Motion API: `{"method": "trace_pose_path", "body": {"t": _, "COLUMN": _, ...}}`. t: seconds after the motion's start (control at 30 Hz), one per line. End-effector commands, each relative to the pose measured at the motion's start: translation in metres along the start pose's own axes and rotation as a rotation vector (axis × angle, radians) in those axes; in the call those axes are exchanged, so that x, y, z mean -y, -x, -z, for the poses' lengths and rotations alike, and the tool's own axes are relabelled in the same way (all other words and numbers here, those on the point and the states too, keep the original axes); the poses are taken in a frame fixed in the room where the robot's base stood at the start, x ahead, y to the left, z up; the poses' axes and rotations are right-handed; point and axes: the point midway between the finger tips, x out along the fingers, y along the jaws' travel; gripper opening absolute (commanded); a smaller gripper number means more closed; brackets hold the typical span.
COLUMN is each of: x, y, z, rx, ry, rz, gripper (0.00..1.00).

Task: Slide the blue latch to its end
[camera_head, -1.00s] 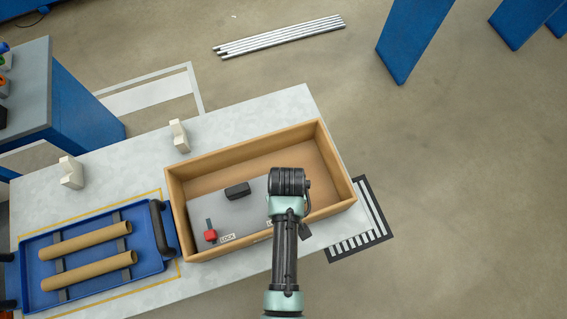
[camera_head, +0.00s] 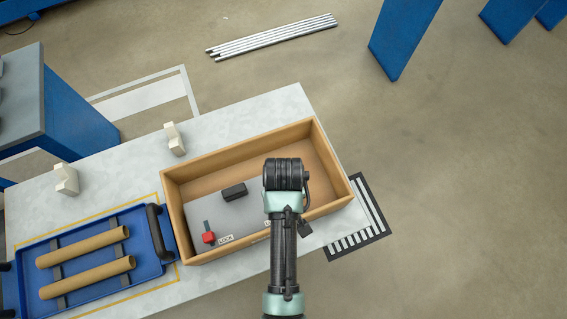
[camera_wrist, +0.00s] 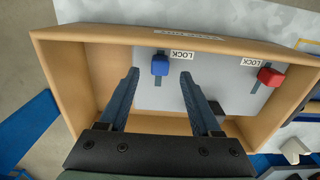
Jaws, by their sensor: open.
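The blue latch (camera_wrist: 160,66) shows in the wrist view on a grey panel inside a wooden box (camera_wrist: 85,32). It sits on a dark slot, beside a white LOCK label. My gripper (camera_wrist: 159,75) is open and empty, its two fingers apart on either side of the latch in the picture. I cannot tell the gap in depth between the fingertips and the latch. In the head view my arm covers the blue latch. A red latch (camera_wrist: 269,77) with its own LOCK label sits on the same panel, and also shows in the head view (camera_head: 208,238).
A black block (camera_head: 234,192) sits on the panel in the box. A blue tray (camera_head: 80,262) with two brown tubes stands left of the box on the light table (camera_head: 240,118). Two white holders (camera_head: 174,138) stand behind. The right part of the box is bare.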

Motion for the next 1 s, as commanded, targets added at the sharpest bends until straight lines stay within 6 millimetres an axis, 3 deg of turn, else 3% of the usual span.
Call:
{"method": "trace_pose_path", "body": {"t": 0.2, "x": 0.000, "y": 0.047, "z": 0.001, "rx": -0.004, "ry": 0.001, "rz": -0.002, "gripper": 0.65}}
{"method": "trace_pose_path", "body": {"t": 0.4, "x": 0.000, "y": 0.077, "z": 0.000, "rx": -0.001, "ry": 0.000, "rz": 0.000, "gripper": 0.65}}
{"method": "trace_pose_path", "body": {"t": 0.6, "x": 0.000, "y": 0.086, "z": -0.001, "rx": 0.002, "ry": 0.000, "rz": 0.001, "gripper": 0.65}}
{"method": "trace_pose_path", "body": {"t": 1.0, "x": 0.000, "y": 0.086, "z": -0.001, "rx": 0.002, "ry": 0.000, "rz": 0.001, "gripper": 0.65}}
